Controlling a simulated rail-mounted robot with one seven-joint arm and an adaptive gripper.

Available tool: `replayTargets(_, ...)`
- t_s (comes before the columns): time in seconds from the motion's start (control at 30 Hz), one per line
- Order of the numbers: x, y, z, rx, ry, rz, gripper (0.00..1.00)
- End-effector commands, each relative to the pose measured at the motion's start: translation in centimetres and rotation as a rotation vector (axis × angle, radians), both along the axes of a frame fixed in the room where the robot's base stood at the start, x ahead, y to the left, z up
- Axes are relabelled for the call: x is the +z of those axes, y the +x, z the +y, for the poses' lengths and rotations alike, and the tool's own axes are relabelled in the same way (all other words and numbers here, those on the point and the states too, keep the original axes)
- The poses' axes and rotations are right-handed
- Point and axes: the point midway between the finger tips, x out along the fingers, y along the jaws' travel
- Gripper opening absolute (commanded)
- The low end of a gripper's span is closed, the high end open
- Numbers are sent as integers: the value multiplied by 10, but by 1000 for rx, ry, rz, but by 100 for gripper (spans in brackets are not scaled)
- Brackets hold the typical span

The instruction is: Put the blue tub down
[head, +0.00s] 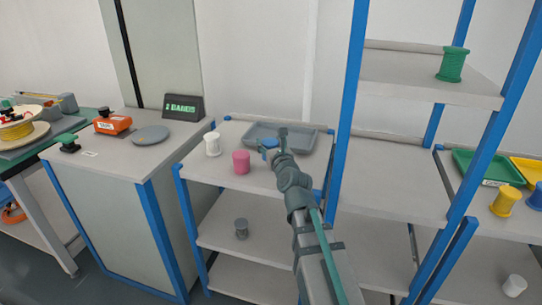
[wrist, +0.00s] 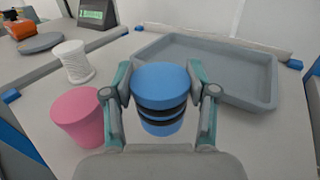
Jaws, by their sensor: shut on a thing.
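The blue tub (wrist: 162,84) is upright between the fingers of my gripper (wrist: 160,105), which is shut on it; dark bands ring its lower part. In the head view only a bit of the blue tub (head: 269,144) shows beside my gripper (head: 272,150), over the shelf top (head: 232,185) in front of the grey tray. The wrist view does not show clearly whether its base touches the shelf.
A pink tub (wrist: 78,114) and a white spool (wrist: 74,62) stand to the left. The grey tray (wrist: 262,95) lies behind and to the right and looks empty. A blue-framed rack with a green spool (head: 452,64) rises at the right.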

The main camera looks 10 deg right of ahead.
Motion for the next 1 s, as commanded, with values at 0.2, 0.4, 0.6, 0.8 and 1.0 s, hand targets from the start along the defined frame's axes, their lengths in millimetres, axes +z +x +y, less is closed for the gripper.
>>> replayTargets(0.2, -27, 0, 2, 2, 0, -1, 21)
replayTargets(0.4, -27, -1, 2, 3, 1, 0, 21)
replayTargets(0.6, -27, -1, 2, 3, 1, 0, 21)
replayTargets(0.8, -30, -1, 2, 3, 0, 0, 66)
replayTargets(1.0, -30, -1, 2, 3, 0, 0, 83)
